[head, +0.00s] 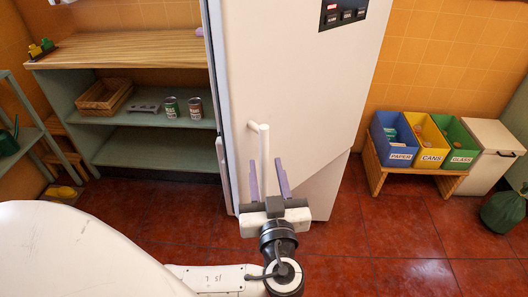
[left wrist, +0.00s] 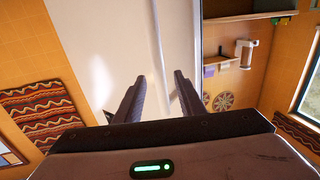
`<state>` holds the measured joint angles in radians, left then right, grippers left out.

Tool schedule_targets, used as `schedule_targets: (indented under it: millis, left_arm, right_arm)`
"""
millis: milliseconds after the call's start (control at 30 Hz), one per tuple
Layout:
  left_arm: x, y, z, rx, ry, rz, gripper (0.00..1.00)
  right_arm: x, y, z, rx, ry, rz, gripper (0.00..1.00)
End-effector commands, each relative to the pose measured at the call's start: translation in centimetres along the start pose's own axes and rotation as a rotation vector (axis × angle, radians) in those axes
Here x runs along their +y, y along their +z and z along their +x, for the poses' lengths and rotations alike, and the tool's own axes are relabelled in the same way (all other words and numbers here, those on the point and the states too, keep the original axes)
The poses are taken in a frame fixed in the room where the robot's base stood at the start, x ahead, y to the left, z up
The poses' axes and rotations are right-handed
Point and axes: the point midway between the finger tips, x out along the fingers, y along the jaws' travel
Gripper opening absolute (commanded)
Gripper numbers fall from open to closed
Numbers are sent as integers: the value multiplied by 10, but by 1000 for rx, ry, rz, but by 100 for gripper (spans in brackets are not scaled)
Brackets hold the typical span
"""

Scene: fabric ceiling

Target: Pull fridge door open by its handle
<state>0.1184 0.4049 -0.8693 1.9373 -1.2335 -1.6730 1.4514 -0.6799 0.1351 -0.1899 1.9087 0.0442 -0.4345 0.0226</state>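The white fridge (head: 290,90) stands in the middle of the head view, with a dark display panel at its top right. Its pale vertical handle bar (head: 263,142) sits low on the front, near the left edge. My left gripper (head: 267,170) is at the handle's lower part, its two purple-grey fingers pointing up and apart. The handle's lower end appears between the fingers in the picture; I cannot tell whether they touch it. In the left wrist view, the open fingers (left wrist: 155,80) point at the white fridge front (left wrist: 105,45). My right gripper is not in view.
A wooden-topped shelf (head: 130,50) with a basket (head: 104,96) and cans stands left of the fridge. Blue, yellow and green bins (head: 425,137) sit on a low bench at the right. The red tiled floor before the fridge is largely clear.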

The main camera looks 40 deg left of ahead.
Motion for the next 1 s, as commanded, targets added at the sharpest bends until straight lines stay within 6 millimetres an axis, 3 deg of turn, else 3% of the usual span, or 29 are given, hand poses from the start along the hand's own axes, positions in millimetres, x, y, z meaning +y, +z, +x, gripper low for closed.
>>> schedule_targets:
  millis: [100,300,667,867,1000]
  left_arm:
    - [0,-3,22,4,-1,3,36]
    - [0,-1,45,1,0,3,36]
    - [0,1,50,-2,1,1,36]
    - [0,1,49,-3,1,2,2]
    - [0,1,49,-3,0,2,0]
  right_arm:
    - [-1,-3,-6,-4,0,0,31]
    - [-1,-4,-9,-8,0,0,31]
    - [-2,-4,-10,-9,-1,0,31]
    - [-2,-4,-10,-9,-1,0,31]
    - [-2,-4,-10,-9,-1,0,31]
